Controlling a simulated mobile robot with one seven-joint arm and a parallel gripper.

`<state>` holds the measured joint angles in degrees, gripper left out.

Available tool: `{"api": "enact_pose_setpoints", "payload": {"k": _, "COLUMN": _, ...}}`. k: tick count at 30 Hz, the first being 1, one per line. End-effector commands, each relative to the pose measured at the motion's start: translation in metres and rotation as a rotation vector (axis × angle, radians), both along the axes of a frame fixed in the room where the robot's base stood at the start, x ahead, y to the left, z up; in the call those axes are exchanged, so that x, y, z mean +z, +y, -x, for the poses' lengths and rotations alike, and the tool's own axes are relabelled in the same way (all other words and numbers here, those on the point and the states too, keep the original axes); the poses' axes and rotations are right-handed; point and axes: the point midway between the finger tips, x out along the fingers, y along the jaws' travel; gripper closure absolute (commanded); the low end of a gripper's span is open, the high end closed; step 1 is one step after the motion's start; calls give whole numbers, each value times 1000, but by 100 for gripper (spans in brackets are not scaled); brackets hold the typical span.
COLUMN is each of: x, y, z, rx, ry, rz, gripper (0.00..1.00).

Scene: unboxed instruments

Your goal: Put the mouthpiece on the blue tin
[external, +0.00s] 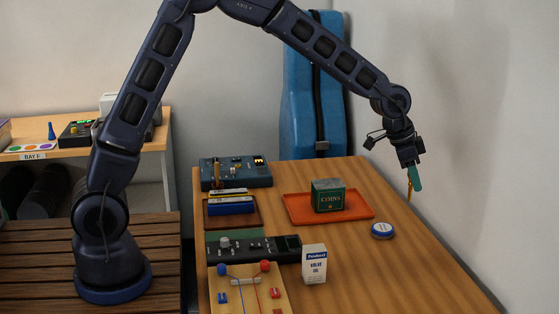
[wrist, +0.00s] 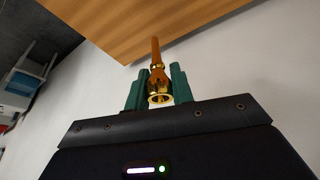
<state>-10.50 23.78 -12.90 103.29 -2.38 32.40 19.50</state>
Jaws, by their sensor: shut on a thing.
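The brass-coloured mouthpiece (wrist: 157,74) is between the green fingers of my gripper (wrist: 158,90), which is shut on it. Its narrow stem points away from the wrist camera and its flared cup faces the camera. In the external view my gripper (external: 413,178) is in the air, above and a little right of the blue tin, and only a thin part of the mouthpiece (external: 409,188) shows beside the finger. The blue tin (external: 382,230) is small, round and low, with a pale lid, and sits on the wooden table. It does not show in the wrist view.
An orange tray (external: 292,215) holding a green coins box (external: 328,196) lies left of the tin. A white valve oil box (external: 314,264) stands nearer the front. Electronic devices and a wired board fill the table's left side.

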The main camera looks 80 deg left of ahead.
Motion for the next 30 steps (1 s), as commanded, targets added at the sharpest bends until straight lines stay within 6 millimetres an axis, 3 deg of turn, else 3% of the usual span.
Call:
{"api": "enact_pose_setpoints", "payload": {"k": 1, "x": 2, "y": 19, "z": -4, "rx": 11, "ry": -1, "rz": 0, "gripper": 100}}
{"api": "enact_pose_setpoints", "payload": {"k": 9, "x": 10, "y": 105, "z": -18, "rx": 35, "ry": -2, "rz": 3, "gripper": 100}}
{"api": "enact_pose_setpoints", "payload": {"k": 15, "x": 16, "y": 158, "z": -21, "rx": 48, "ry": -4, "rz": 6, "gripper": 100}}
{"api": "enact_pose_setpoints", "payload": {"k": 19, "x": 18, "y": 178, "z": -21, "rx": 52, "ry": -6, "rz": 7, "gripper": 100}}
{"api": "enact_pose_setpoints", "payload": {"k": 23, "x": 16, "y": 187, "z": -21, "rx": 53, "ry": -7, "rz": 8, "gripper": 100}}
{"api": "enact_pose_setpoints", "payload": {"k": 30, "x": -24, "y": 188, "z": -21, "rx": 52, "ry": -4, "rz": 9, "gripper": 100}}
